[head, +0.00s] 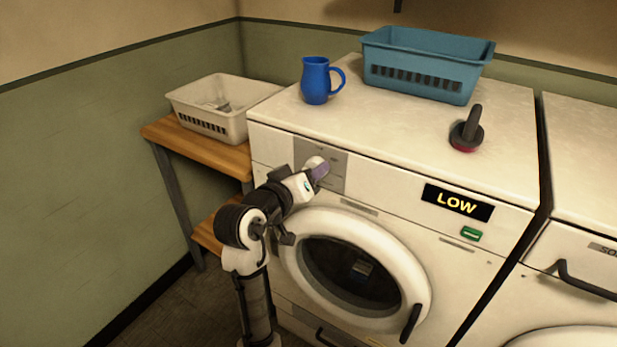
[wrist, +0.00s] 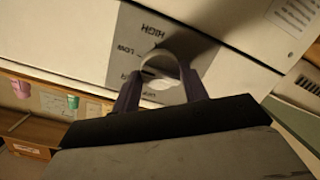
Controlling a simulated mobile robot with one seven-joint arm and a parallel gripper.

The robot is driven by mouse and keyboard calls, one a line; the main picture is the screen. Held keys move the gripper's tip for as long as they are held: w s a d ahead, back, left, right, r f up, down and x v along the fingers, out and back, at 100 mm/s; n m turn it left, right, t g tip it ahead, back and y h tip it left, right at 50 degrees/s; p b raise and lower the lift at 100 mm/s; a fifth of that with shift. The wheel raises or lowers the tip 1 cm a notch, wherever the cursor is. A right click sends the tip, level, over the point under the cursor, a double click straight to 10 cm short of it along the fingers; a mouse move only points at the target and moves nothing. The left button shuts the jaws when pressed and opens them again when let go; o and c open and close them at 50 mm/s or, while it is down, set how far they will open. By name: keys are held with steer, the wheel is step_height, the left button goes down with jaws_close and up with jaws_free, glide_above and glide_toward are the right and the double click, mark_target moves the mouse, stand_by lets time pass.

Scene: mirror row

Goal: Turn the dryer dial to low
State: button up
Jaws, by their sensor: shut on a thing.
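The dryer (head: 400,190) has a grey dial panel (head: 333,160) at its upper left front. The white dial (head: 313,162) shows partly above my gripper (head: 319,172). In the wrist view the panel (wrist: 130,40) carries the marks HIGH and LOW and a third label, partly covered. The dial (wrist: 160,68) sits between the two dark fingers of my gripper (wrist: 161,80), which is shut on it. Which mark the dial points at cannot be made out. The dryer's display (head: 457,202) reads LOW in yellow letters.
On the dryer top stand a blue pitcher (head: 316,82), a teal basket (head: 425,65) and a dark-handled tool with a red base (head: 467,130). A white basket (head: 215,108) is on a wooden table (head: 205,150) at left. Another machine (head: 585,160) adjoins at right.

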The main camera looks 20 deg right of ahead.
steer(key=shift+m+b, duration=0.35)
steer(key=shift+m, duration=0.35)
steer(key=o, duration=1)
steer(key=b+v, duration=0.9)
steer(key=v, duration=0.4)
steer(key=shift+s+a, duration=0.2)
steer(key=shift+s, duration=0.2)
